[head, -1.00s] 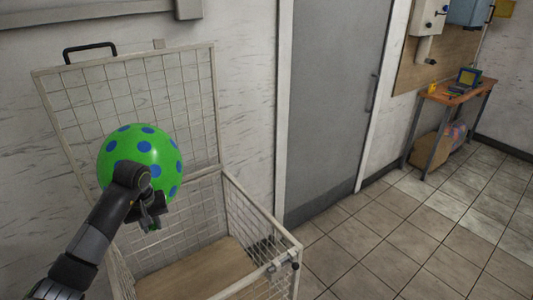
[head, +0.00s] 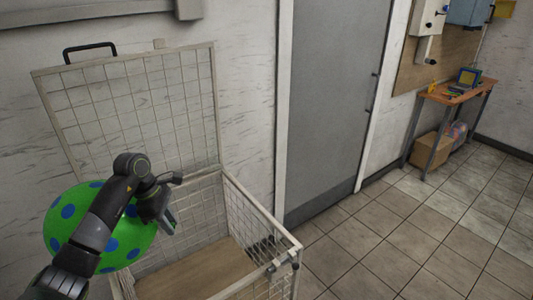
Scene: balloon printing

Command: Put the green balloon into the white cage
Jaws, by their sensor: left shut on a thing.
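The green balloon (head: 62,215) with blue dots is at the lower left, partly hidden behind my left arm. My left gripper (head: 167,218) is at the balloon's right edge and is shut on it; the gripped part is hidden. The white cage (head: 262,215) is a wire-mesh box with a brown floor, and its mesh lid (head: 150,100) stands open against the wall. The balloon overlaps the cage's left side in the picture, and I cannot tell whether it is over the opening. My right gripper is not in view.
A latch (head: 284,262) sits on the cage's front right edge. A grey door (head: 335,100) stands right of the cage. A small table (head: 455,93) with a cardboard box (head: 428,148) under it is at the far right. The tiled floor between is clear.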

